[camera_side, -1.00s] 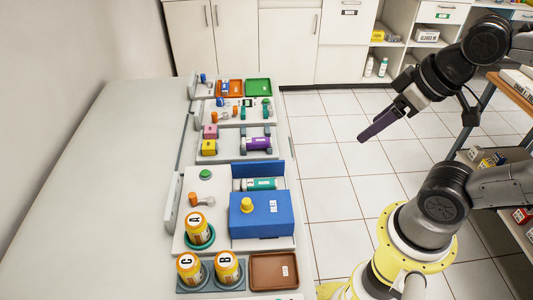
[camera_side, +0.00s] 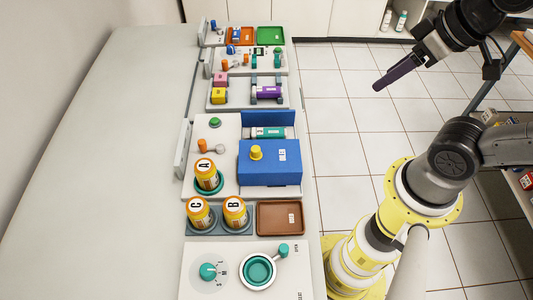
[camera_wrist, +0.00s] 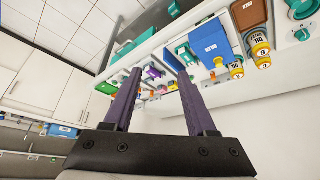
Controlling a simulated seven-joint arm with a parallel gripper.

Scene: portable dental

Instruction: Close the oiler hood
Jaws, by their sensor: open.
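The blue box (camera_side: 270,162), with a yellow knob (camera_side: 256,153) on top and a white label, stands on a pale base plate on the bench. A blue upright panel (camera_side: 268,118) rises behind it. A teal-and-white cylinder (camera_side: 266,132) lies between them. I cannot tell for certain which blue part is the hood. The blue box also shows in the wrist view (camera_wrist: 208,45). My gripper (camera_side: 377,87) hangs over the floor to the right of the bench, apart from the box. In the wrist view its purple fingers (camera_wrist: 160,75) are spread and empty.
Orange bottles A (camera_side: 206,174), C (camera_side: 200,213) and B (camera_side: 235,212) stand left of and in front of the box, near a brown tray (camera_side: 281,218). A teal dial (camera_side: 208,271) is nearest. A purple cylinder (camera_side: 268,92) lies farther back. The bench's left side is clear.

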